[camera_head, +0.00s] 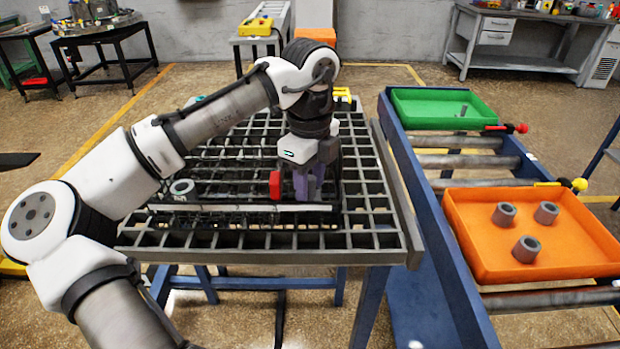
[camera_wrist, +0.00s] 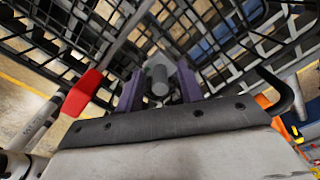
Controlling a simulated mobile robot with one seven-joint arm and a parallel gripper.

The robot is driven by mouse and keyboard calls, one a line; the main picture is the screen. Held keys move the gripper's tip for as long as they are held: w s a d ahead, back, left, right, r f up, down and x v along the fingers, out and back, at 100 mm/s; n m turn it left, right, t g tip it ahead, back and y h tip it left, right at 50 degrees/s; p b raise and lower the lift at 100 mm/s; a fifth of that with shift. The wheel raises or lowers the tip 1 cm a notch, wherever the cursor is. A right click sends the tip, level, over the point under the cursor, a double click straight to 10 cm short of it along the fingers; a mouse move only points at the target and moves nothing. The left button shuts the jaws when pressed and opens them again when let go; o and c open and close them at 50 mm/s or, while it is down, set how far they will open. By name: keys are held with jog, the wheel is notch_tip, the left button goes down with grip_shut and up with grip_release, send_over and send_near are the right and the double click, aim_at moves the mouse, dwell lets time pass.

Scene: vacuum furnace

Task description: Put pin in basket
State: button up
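My gripper (camera_head: 308,190) points down over the black wire basket (camera_head: 225,207), toward its right end. Its purple fingers (camera_wrist: 160,88) are closed on a grey metal pin (camera_wrist: 160,75), which fills the gap between them in the wrist view. The pin is hidden behind the fingers in the head view. The basket's bars (camera_wrist: 50,35) spread around the fingers in the wrist view. I cannot tell whether the pin touches the basket's floor. A grey ring (camera_head: 182,187) lies in the basket at the left.
The basket stands on a grated table (camera_head: 385,222). A red block (camera_head: 275,185) is just left of my fingers. To the right, a roller conveyor (camera_head: 470,161) carries a green tray (camera_head: 420,110) with a small grey part and an orange tray (camera_head: 570,245) with three grey rings.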

aim_at(310, 177)
notch_tip(310, 177, up, 12)
jog(key=shift+r, duration=0.15)
dwell(0.5)
